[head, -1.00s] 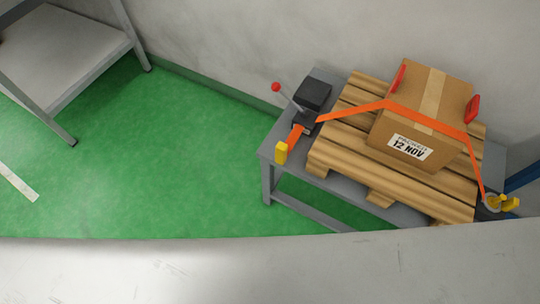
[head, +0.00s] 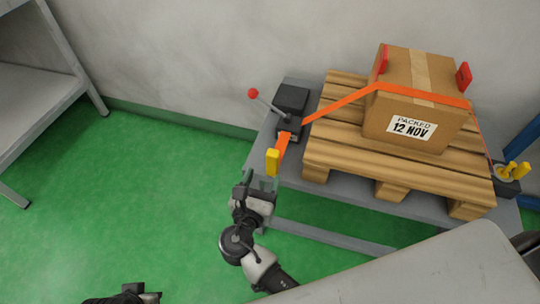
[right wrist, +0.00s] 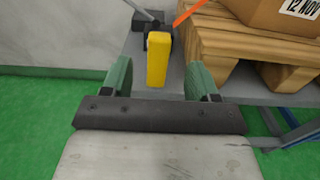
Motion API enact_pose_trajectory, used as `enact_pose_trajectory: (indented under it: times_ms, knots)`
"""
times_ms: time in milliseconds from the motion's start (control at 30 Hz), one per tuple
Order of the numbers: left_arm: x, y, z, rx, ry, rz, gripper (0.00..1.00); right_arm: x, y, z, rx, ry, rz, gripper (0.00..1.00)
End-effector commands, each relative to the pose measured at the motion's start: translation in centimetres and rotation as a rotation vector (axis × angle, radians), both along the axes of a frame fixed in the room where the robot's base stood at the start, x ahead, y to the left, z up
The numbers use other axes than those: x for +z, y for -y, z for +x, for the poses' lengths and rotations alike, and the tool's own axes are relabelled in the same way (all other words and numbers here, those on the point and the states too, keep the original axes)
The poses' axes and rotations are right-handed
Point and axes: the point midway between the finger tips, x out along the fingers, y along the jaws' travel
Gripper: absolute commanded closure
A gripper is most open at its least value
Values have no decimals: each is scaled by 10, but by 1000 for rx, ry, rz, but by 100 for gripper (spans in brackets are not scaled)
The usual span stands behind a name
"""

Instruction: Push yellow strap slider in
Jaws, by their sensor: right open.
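The yellow strap slider (head: 272,161) is an upright block at the end of the orange strap, at the left front edge of the grey table. My right gripper (head: 260,182) is open just in front of it. In the right wrist view the slider (right wrist: 158,58) shows between the two green fingers of my right gripper (right wrist: 160,78), with a gap on both sides; I cannot tell how deep it reaches between them. The orange strap (head: 340,102) runs from a black block with a red-knobbed lever (head: 253,93) over the cardboard box (head: 405,110).
The box stands on a wooden pallet (head: 335,152) on the grey table (head: 262,150). A yellow-handled fitting (head: 515,170) holds the strap's right end. A dark part of mine, likely the left gripper (head: 135,293), shows at the bottom left. Green floor left of the table is clear.

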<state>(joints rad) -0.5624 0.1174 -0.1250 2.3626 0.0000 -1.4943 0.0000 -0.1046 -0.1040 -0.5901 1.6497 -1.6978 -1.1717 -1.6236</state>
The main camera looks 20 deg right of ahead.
Motion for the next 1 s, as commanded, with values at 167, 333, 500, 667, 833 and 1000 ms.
enact_pose_trajectory:
  times_ms: [167, 333, 500, 667, 833, 1000]
  knots:
    - [14, -1, -5, 1, 9, 0, 100, -1, 21, 30, -1, 2, -1, 40]
    - [25, -2, -9, 1, 14, 0, 100, -2, 36, 54, 1, 1, 1, 40]
    - [23, -2, -9, 1, 14, 0, 100, -1, 46, 68, 1, -1, 1, 40]
    - [23, -2, -9, 1, 14, 0, 100, -1, 48, 71, 3, -2, 2, 40]
    - [23, -2, -9, 1, 14, 0, 100, -1, 48, 71, 2, -2, 2, 40]
    - [23, -2, -9, 1, 14, 0, 100, -1, 48, 71, 2, -2, 2, 63]
